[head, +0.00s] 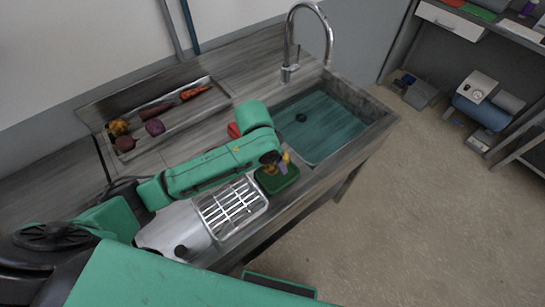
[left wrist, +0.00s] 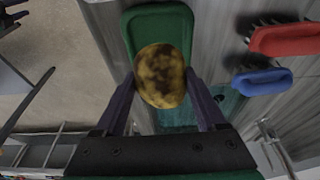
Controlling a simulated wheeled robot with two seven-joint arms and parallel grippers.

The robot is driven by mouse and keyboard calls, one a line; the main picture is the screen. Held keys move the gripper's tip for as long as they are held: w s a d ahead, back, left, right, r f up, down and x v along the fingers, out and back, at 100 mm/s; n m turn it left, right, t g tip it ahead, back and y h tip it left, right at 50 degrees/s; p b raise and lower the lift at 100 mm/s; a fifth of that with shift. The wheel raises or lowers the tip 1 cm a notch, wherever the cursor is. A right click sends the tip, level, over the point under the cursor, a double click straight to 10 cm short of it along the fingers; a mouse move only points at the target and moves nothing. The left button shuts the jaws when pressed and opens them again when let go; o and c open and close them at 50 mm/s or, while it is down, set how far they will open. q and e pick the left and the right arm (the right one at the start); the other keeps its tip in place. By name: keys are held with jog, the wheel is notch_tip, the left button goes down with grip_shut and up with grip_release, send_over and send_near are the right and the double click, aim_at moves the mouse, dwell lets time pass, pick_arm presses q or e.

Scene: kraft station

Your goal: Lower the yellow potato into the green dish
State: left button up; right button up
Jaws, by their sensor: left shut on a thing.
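The yellow potato (left wrist: 160,77), with brown blotches, is held between the two fingertips of my left gripper (left wrist: 161,88) in the left wrist view. The green dish (left wrist: 158,20) lies beyond the potato in that view, and the potato overlaps its near part. In the head view my left gripper (head: 280,164) is over the green dish (head: 279,183), at the counter's front edge, and the potato (head: 286,158) shows only as a small yellow patch. I cannot tell the exact gap between potato and dish. My right gripper is not in view.
A metal rack (head: 231,207) stands left of the dish, and the sink (head: 318,126) lies to its right. A red brush (left wrist: 285,39) and a blue brush (left wrist: 262,81) lie near the dish. A tray (head: 182,130) of several vegetables is at the back left.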

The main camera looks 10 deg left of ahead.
aim_at(275, 169)
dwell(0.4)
pick_arm(q)
jog(key=shift+f+p, duration=0.3)
jog(key=shift+f+b, duration=1.05)
jog(key=shift+f, duration=1.15)
dwell(1.1)
jog(key=o, duration=1.4)
jog(key=b+v, duration=0.1)
jog(key=v, duration=1.3)
jog(key=shift+s+r, duration=0.1)
jog(key=shift+r, duration=0.2)
